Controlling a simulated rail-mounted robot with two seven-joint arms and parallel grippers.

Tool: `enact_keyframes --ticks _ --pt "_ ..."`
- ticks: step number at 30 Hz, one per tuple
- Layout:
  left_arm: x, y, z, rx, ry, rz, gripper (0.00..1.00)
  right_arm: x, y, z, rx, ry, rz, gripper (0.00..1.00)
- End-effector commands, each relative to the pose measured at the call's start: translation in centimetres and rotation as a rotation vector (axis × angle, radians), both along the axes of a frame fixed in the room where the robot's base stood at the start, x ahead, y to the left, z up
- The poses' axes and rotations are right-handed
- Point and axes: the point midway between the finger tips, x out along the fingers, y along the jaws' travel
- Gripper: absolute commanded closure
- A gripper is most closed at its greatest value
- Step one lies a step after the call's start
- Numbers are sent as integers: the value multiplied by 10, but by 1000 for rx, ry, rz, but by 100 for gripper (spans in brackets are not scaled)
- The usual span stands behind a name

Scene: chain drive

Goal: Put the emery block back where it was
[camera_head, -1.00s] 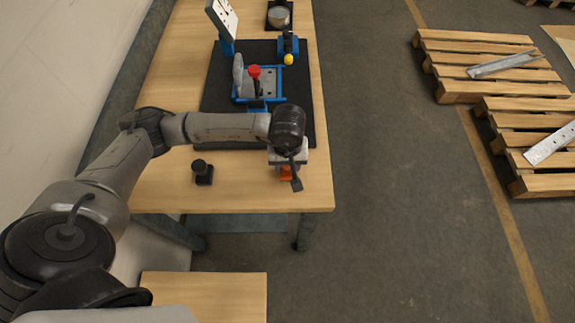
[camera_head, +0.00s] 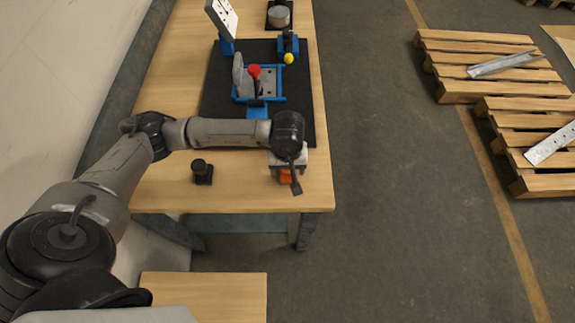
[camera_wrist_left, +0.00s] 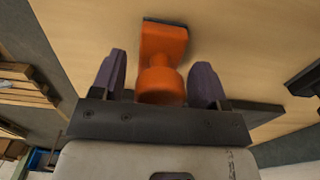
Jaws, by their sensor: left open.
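The emery block appears to be the orange block (camera_wrist_left: 163,45) with a round knob and a thin dark edge, in the left wrist view. It stands on the wooden table near its front right corner. In the head view only a small orange part (camera_head: 286,176) shows under my left wrist. My left gripper (camera_wrist_left: 160,75) is open, with one dark purple finger on each side of the orange knob and a gap on both sides. In the head view my left gripper (camera_head: 289,165) is above the block, its fingertips mostly hidden. My right gripper is not in view.
A black knobbed piece (camera_head: 202,172) stands on the table left of the block. A dark mat (camera_head: 217,95) behind holds a blue fixture (camera_head: 270,84) with a red knob, and a blue stand with a yellow ball (camera_head: 289,58). Bare wood surrounds the block.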

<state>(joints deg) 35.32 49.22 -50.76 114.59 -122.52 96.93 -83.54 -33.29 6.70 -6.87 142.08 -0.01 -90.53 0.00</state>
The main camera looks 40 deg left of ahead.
Motion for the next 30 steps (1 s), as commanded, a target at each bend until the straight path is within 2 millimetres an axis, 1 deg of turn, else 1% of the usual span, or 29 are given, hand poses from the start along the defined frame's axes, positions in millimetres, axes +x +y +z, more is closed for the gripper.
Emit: enact_keyframes --ticks 4,7,11,18,21,25,30 --pt "0 0 3 0 0 0 32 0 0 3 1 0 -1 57" --pt "1 0 10 0 -3 0 32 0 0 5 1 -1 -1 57" --pt "1 0 32 1 -5 0 32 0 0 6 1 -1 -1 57" --pt "1 0 77 0 -4 -1 32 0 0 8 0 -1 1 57" --pt "1 0 93 -1 -5 0 32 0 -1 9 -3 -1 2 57" --pt "1 0 109 0 -3 0 32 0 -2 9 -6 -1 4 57" --pt "1 0 120 0 -1 1 32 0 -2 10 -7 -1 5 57"
